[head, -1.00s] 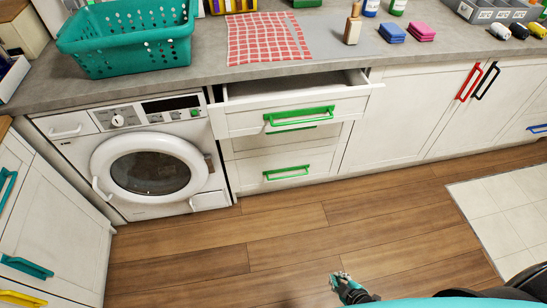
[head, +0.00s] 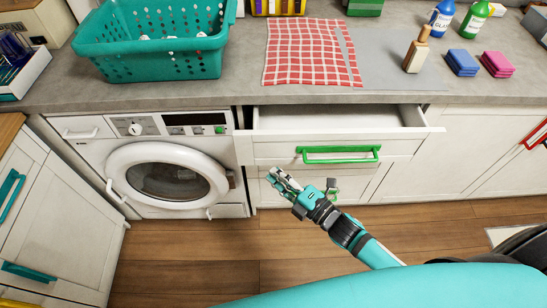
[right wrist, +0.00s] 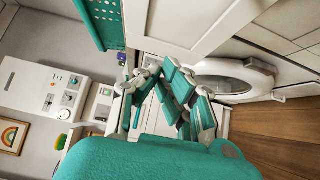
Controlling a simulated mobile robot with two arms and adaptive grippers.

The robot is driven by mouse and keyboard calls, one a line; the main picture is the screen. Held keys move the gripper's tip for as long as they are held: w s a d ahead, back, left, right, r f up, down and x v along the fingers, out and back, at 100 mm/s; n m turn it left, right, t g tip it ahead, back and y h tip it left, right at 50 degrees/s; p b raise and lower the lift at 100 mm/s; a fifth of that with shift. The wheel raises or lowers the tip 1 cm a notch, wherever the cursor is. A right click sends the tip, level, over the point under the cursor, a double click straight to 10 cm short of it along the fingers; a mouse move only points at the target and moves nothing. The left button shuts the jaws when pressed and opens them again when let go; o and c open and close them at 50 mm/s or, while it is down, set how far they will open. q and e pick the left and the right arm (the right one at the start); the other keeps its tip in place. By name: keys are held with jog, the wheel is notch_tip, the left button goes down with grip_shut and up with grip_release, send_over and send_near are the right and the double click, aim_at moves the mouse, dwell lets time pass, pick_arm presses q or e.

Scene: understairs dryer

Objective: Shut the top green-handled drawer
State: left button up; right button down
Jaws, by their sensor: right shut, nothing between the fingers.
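The top drawer (head: 280,149) with the green handle (head: 338,155) stands open, pulled out from under the worktop, and its inside looks empty. My right gripper (head: 278,176) is in front of the drawers, below the top drawer's front and left of its handle in the head view. Its fingers are together with nothing between them. In the right wrist view the gripper (right wrist: 165,75) points toward white cabinet fronts. A lower green handle (head: 332,190) is partly hidden behind my right arm. My left gripper is not in view.
A washing machine (head: 160,180) with a round door stands left of the drawers. The worktop above holds a teal basket (head: 150,62), a red checked cloth (head: 312,58), a brush (head: 416,52) and sponges (head: 462,63). Wooden floor (head: 190,255) lies in front.

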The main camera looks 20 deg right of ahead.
jog(key=w, duration=0.5)
jog(key=shift+w+d+f+p, duration=0.1)
jog(key=shift+w+d+p, duration=0.05)
jog(key=shift+p, duration=0.15)
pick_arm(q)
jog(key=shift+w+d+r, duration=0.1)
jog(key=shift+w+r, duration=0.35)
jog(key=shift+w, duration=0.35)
pick_arm(e)
jog(key=shift+w, duration=0.2)
jog(key=w+d+b, duration=0.1)
jog(key=w, duration=0.2)
jog(key=w+d+b, duration=0.1)
jog(key=w+b, duration=0.1)
jog(key=w, duration=0.2)
jog(key=w+b, duration=0.2)
jog(key=w, duration=0.2)
jog(key=shift+w+d+f, duration=0.15)
jog(key=shift+d+f, duration=0.05)
jog(key=shift+d, duration=0.2)
jog(key=shift+w+d+r, duration=0.1)
jog(key=shift+w+r, duration=0.05)
jog(key=shift+w, duration=0.2)
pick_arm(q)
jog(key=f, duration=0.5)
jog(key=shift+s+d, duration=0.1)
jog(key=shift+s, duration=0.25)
pick_arm(e)
jog(key=shift+r, duration=0.3)
